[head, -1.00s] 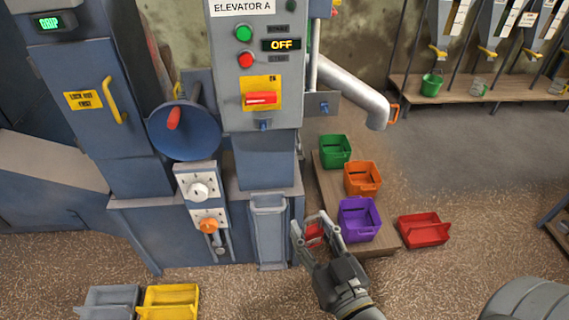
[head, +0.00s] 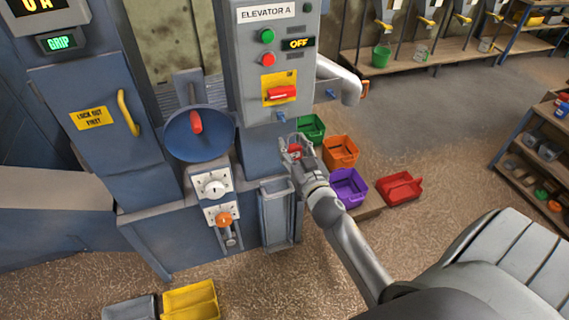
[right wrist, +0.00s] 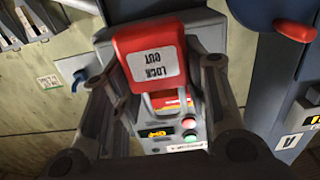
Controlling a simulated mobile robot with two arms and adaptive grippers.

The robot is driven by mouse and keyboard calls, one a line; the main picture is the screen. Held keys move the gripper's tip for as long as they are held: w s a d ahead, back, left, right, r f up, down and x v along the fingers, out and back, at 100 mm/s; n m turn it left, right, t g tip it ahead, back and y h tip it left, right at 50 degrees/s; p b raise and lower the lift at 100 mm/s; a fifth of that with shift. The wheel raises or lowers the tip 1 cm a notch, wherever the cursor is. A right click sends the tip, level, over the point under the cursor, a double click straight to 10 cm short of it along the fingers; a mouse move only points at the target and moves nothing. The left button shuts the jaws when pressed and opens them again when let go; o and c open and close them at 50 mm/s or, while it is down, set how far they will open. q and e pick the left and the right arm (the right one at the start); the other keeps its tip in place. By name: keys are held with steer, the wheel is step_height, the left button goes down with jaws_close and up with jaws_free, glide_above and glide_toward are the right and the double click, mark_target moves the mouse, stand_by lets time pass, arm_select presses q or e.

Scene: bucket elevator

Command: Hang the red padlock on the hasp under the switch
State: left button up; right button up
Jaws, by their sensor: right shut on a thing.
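My right gripper (head: 294,146) is shut on the red padlock (right wrist: 150,52), which carries a white "LOCK OUT" label. In the head view the padlock (head: 294,151) is a small red patch between the fingers. Its grey shackle points toward the cabinet in the right wrist view. The red switch (head: 281,92) sits on a yellow plate on the grey Elevator A cabinet (head: 248,70). The small blue hasp (head: 282,117) is under the switch, just above and left of the gripper. In the wrist view the padlock hides the hasp. My left gripper is out of view.
Another blue fitting (head: 330,95) sits on a side bracket right of the cabinet. A blue disc with a red handle (head: 195,122) is at left. Green (head: 311,126), orange (head: 341,151), purple (head: 348,187) and red (head: 399,187) bins lie below right.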

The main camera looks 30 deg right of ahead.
steer(key=shift+w+d, duration=0.55)
steer(key=shift+w, duration=0.25)
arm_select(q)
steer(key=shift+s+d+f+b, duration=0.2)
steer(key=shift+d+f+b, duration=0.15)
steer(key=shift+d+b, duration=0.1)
arm_select(e)
steer(key=x, duration=0.4)
steer(key=shift+w+a, duration=0.1)
steer(key=shift+a, duration=0.05)
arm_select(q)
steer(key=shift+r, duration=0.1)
arm_select(e)
steer(key=shift+r, duration=0.1)
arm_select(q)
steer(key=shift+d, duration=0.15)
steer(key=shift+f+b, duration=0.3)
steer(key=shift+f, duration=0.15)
arm_select(e)
steer(key=shift+x, duration=1.8)
